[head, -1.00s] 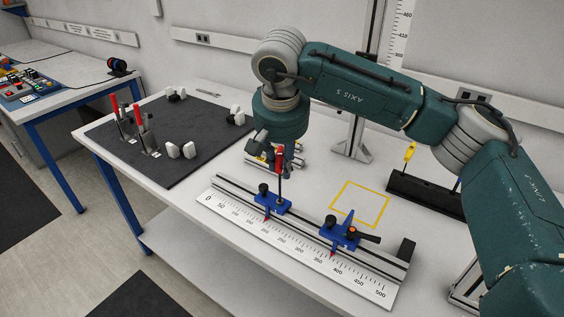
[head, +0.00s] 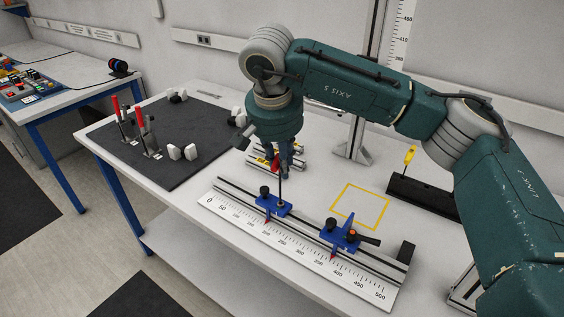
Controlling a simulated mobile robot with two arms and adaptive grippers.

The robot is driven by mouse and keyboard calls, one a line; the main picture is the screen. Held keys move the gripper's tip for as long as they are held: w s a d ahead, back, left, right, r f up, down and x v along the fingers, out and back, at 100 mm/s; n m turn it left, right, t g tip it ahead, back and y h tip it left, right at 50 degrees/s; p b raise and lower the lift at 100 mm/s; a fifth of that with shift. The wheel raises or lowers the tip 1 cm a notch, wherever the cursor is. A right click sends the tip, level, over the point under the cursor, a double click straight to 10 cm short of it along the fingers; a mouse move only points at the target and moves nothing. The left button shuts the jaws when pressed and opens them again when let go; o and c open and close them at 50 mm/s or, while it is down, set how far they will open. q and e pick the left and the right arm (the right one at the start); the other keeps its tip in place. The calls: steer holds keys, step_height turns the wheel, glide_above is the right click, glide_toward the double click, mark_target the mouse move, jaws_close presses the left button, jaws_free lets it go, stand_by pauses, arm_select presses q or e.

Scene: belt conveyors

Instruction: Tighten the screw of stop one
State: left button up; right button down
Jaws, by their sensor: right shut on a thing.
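The rail (head: 310,236) with a ruled scale carries two blue stops. The left stop (head: 273,208) sits near 200 and has a black knob and a red pointer. My right gripper (head: 283,165) is above the left stop, shut on the red-handled screwdriver (head: 276,163). The screwdriver is upright, its dark shaft running down to the left stop. The gripper hides most of the handle. I cannot tell whether the tip sits in the screw. My left gripper is not in view.
A dark mat (head: 165,150) with red-handled clamps and white pieces lies to the left. A yellow-outlined square (head: 360,205) is empty behind the rail. A black rack (head: 424,196) with a yellow-handled tool stands to the right.

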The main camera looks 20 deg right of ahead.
steer(key=shift+r, duration=0.4)
step_height(320, 180, up, 5)
steer(key=p, duration=0.3)
steer(key=shift+p, duration=0.35)
